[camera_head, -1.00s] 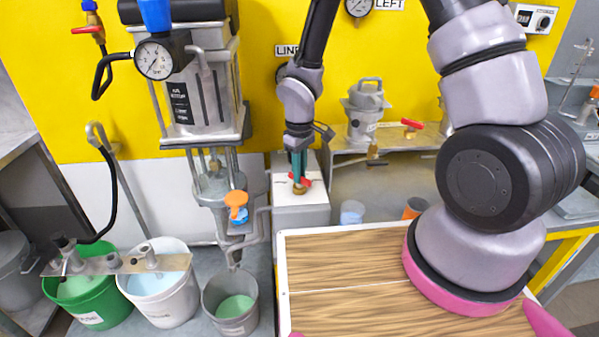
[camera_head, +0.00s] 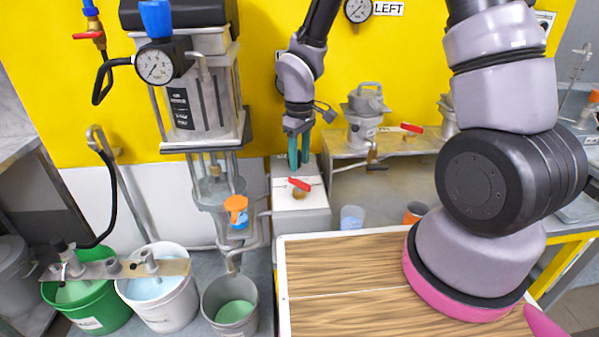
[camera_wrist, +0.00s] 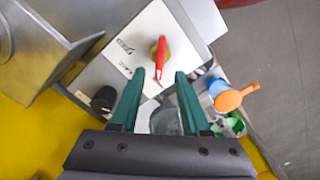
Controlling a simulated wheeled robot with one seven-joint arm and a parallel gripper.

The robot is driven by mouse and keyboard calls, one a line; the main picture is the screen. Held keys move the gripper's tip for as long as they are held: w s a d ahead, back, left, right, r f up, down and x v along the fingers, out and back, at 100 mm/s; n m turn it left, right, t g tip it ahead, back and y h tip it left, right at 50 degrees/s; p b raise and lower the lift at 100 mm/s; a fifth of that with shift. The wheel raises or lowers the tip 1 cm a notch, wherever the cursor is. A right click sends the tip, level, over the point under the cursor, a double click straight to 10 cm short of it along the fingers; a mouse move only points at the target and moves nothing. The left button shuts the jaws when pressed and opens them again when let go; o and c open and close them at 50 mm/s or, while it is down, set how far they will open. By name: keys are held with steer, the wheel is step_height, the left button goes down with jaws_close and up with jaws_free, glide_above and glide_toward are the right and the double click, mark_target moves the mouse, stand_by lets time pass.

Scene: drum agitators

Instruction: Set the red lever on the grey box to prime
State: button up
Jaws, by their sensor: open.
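The red lever (camera_head: 299,184) sits on a brass valve on the white top of the grey box (camera_head: 302,217), left of the wooden table. In the wrist view the red lever (camera_wrist: 161,60) stands out from its brass hub, with its tip pointing towards the gap between my fingers. Labels are printed on the white plate (camera_wrist: 128,62); one may read "FEED", the other is too small to read surely. My gripper (camera_head: 299,165) is open and empty, above and behind the lever in the head view. Its green fingers (camera_wrist: 155,80) are apart from the lever in the wrist view.
An orange-handled valve (camera_head: 236,205) stands left of the box, under the metal agitator. A wooden-topped table (camera_head: 350,285) lies in front to the right. A bench (camera_head: 400,160) with another red-handled valve stands behind. Buckets (camera_head: 232,305) stand at lower left.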

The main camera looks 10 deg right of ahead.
mark_target(299, 181)
steer(key=shift+r, duration=2.4)
steer(key=s+d+r+m+t, duration=0.1)
steer(key=d+r+m+t, duration=0.1)
steer(key=d+r+m, duration=0.5)
steer(key=s+d+r+t, duration=0.1)
steer(key=d+r, duration=0.4)
steer(key=r, duration=0.6)
steer(key=s+d+r+m+t+y, duration=0.2)
steer(key=s+d+r+m+t, duration=0.2)
steer(key=s+r, duration=0.6)
steer(key=shift+s+d+m, duration=0.2)
steer(key=shift+d+m, duration=0.8)
steer(key=shift+m, duration=0.2)
steer(key=shift+a, duration=0.15)
